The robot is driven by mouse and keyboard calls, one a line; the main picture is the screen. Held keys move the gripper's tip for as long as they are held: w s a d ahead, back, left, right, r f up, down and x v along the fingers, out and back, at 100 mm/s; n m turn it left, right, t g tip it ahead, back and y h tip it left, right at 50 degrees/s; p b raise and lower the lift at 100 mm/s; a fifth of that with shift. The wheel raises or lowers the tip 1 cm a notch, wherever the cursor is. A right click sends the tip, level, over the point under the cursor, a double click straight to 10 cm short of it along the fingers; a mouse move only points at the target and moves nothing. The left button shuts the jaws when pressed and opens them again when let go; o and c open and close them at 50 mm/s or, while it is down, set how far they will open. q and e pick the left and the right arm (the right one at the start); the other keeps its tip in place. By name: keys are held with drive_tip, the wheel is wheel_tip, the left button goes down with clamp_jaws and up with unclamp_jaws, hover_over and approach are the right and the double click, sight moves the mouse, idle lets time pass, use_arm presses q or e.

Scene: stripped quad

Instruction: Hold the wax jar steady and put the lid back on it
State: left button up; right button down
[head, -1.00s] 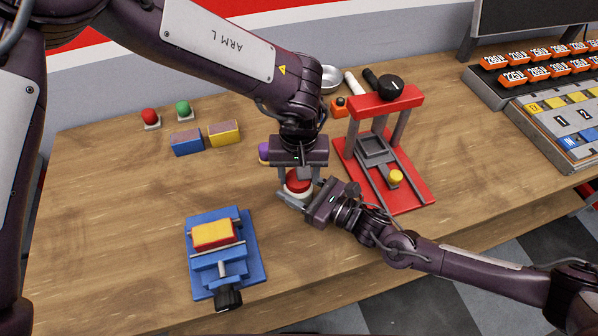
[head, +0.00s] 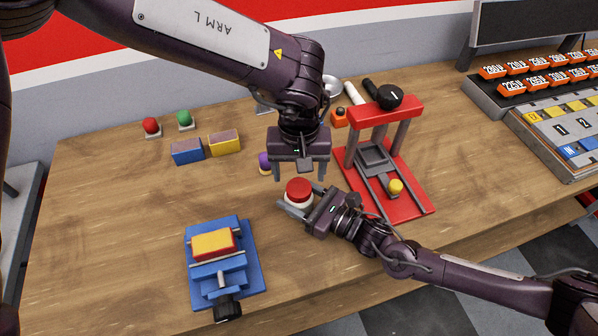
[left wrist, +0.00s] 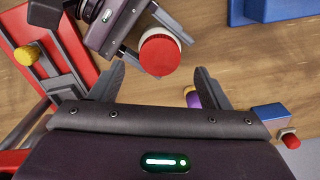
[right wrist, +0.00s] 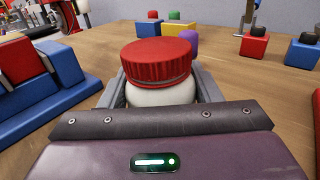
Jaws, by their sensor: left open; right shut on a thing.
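The white wax jar (right wrist: 163,95) stands on the table between the fingers of my right gripper (head: 300,207), which is shut on it. The red lid (head: 298,190) sits on top of the jar. In the right wrist view the lid (right wrist: 157,62) looks level or nearly so, with a thin dark line under its rim; I cannot tell how tightly it fits. My left gripper (head: 301,176) is open and empty, above and just behind the jar. In the left wrist view the lid (left wrist: 159,55) is beyond the open fingers, apart from them.
A red press (head: 420,205) stands right of the jar. A blue vise (head: 253,285) holding a yellow-and-red block is at the front left. Blue and yellow blocks (head: 224,143) lie at the back left. The left middle table is clear.

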use_arm(q)
drive_tip(key=shift+c, duration=0.3)
drive_tip(key=n, duration=0.3)
drive_tip(key=d+n, duration=0.1)
drive_tip(key=n, duration=0.7)
drive_tip(key=shift+d+r, duration=0.15)
drive_tip(key=shift+d, duration=0.05)
drive_tip(key=n, duration=0.7)
drive_tip(key=shift+d+r, duration=0.2)
drive_tip(key=shift+r, duration=0.05)
drive_tip(key=n, duration=0.5)
drive_tip(key=shift+r, duration=0.2)
drive_tip(key=n, duration=0.5)
drive_tip(key=shift+r, duration=0.2)
drive_tip(key=n, duration=0.4)
drive_tip(key=shift+w+a+r+n, duration=0.1)
drive_tip(key=shift+a+r+n, duration=0.15)
drive_tip(key=shift+n, duration=0.15)
drive_tip(key=n, duration=0.4)
drive_tip(key=shift+a+r+n, duration=0.2)
drive_tip(key=shift+r+n, duration=0.05)
drive_tip(key=shift+n, duration=0.15)
drive_tip(key=n, duration=0.4)
drive_tip(key=a+n, duration=0.1)
drive_tip(key=n, duration=0.1)
drive_tip(key=shift+w+r+n, duration=0.1)
drive_tip(key=shift+r+n, duration=0.2)
